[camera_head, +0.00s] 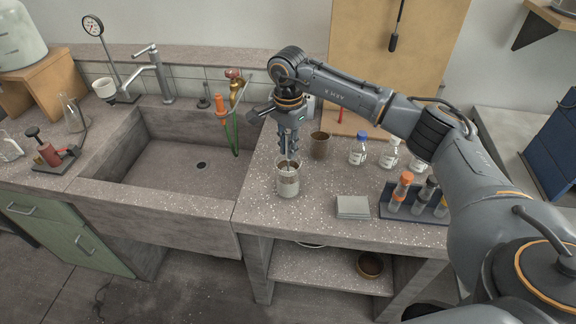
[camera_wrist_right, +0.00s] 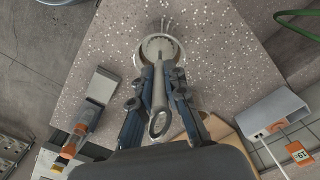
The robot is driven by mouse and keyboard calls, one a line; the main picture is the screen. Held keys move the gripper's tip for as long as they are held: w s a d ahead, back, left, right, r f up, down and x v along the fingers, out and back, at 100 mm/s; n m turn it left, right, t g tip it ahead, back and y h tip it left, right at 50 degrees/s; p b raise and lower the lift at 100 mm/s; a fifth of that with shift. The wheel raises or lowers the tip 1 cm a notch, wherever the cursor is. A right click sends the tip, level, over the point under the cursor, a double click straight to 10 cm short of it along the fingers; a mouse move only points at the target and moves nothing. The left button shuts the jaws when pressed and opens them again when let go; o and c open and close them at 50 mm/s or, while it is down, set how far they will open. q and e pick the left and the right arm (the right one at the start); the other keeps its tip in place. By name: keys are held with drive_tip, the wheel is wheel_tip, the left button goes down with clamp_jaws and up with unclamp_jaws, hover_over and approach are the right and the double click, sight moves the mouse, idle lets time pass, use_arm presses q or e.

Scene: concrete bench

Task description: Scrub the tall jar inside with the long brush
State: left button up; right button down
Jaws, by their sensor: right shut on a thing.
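The tall jar (camera_head: 287,184) is a clear glass vessel standing upright on the bench right of the sink. In the right wrist view its round rim (camera_wrist_right: 178,47) shows from above. My right gripper (camera_head: 289,153) is above the jar, pointing down, and is shut on the long brush (camera_head: 289,163). In the wrist view the brush (camera_wrist_right: 158,88) has a grey handle with a ring at its end, held between the fingers (camera_wrist_right: 157,90). The brush's head lies at the jar's mouth, reaching inside; how deep is hard to tell. My left gripper is not in view.
A brown cup (camera_head: 320,146) stands just behind the jar. A grey stack of cloths or pads (camera_head: 352,207) and a rack of tubes (camera_head: 412,205) lie to the right, with lidded bottles (camera_head: 358,150) behind. The sink (camera_head: 190,165) opens on the left.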

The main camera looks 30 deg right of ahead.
sight(288, 133)
drive_tip(key=shift+r+p, duration=1.25)
drive_tip(key=shift+r, duration=1.15)
wheel_tip(288, 133, down, 5)
drive_tip(key=b, duration=0.3)
drive_tip(key=shift+r, duration=0.1)
drive_tip(key=shift+r+p, duration=1.2)
drive_tip(key=shift+r, duration=1.2)
drive_tip(key=shift+f, duration=0.1)
wheel_tip(288, 133, down, 5)
drive_tip(key=b, duration=0.3)
drive_tip(key=shift+r, duration=0.2)
drive_tip(key=shift+r+p, duration=3.9)
drive_tip(key=shift+r, duration=2.95)
